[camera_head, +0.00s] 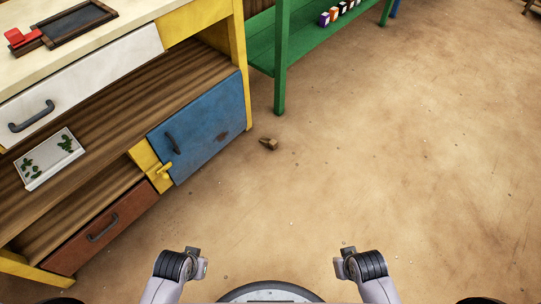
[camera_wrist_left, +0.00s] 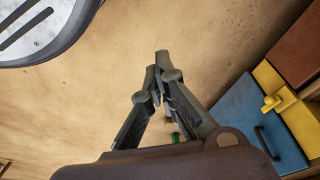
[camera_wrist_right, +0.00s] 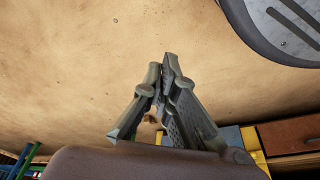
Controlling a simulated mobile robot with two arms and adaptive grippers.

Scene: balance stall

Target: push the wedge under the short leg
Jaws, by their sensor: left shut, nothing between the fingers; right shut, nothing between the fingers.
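A small brown wedge (camera_head: 269,143) lies on the floor, apart from the legs near it. Behind it stand the front green leg (camera_head: 280,75) of a green shelf and the yellow corner leg (camera_head: 240,60) of a cabinet. I cannot tell which leg is short. My left gripper (camera_head: 201,262) is shut and empty, low in the head view, left of centre; its closed fingers show in the left wrist view (camera_wrist_left: 160,65). My right gripper (camera_head: 342,263) is likewise shut and empty, right of centre; it shows in the right wrist view (camera_wrist_right: 162,66). Both are well short of the wedge.
The cabinet on the left has a blue door (camera_head: 200,125), a white drawer (camera_head: 85,75) and a red-brown drawer (camera_head: 100,228). A white tray with green bits (camera_head: 42,178) lies on its shelf. Small boxes (camera_head: 335,16) stand on the green shelf. The floor at right is clear.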

